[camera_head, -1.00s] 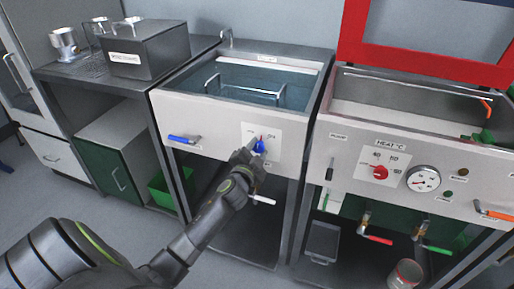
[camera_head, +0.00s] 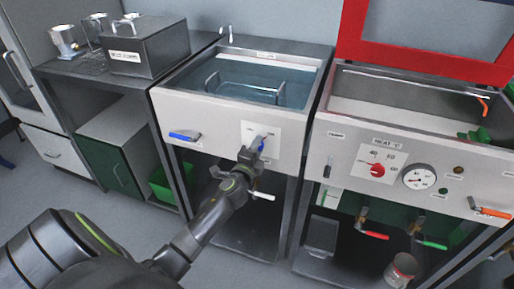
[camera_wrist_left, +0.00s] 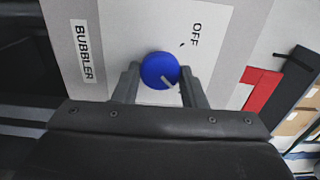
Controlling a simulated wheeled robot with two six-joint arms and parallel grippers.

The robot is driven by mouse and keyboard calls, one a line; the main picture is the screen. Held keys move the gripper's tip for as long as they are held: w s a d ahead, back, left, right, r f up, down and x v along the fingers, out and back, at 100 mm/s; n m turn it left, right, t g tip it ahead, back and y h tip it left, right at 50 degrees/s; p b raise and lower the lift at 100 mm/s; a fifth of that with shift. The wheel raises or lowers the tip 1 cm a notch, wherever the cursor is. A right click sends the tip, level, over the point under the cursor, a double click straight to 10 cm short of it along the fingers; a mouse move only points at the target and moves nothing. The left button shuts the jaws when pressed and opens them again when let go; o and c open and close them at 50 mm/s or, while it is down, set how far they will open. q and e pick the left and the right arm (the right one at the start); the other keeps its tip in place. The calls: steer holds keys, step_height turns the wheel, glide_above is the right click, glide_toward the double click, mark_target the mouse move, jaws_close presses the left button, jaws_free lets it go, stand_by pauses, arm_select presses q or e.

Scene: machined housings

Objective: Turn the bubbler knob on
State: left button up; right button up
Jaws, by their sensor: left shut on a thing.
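The blue bubbler knob (camera_wrist_left: 159,70) sits on a white plate marked BUBBLER and OFF in the left wrist view. A pale pointer line on it slants toward the lower right of that view, away from the OFF mark. My left gripper (camera_wrist_left: 160,85) has one finger on each side of the knob and is shut on it. In the head view the left gripper (camera_head: 252,152) covers most of the knob, and only a bit of blue (camera_head: 262,145) shows on the plate (camera_head: 254,130) on the front of the water-filled sink (camera_head: 200,118). My right gripper is not in view.
A blue-handled lever (camera_head: 184,137) is left of the plate, and a white-handled one (camera_head: 262,195) is below. To the right stands a tank with a red HEAT knob (camera_head: 377,170) and a gauge (camera_head: 419,177). A metal box (camera_head: 145,52) sits on the left bench.

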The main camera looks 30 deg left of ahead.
arm_select(q)
steer(key=shift+f, duration=0.1)
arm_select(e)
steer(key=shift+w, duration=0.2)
arm_select(q)
steer(key=o, duration=0.9)
steer(key=shift+c, duration=0.2)
steer(key=shift+o, duration=0.5)
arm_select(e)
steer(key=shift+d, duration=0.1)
arm_select(q)
steer(key=shift+s, duration=0.1)
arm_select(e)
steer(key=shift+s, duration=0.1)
arm_select(q)
steer(key=v, duration=1.7)
steer(key=shift+s, duration=0.15)
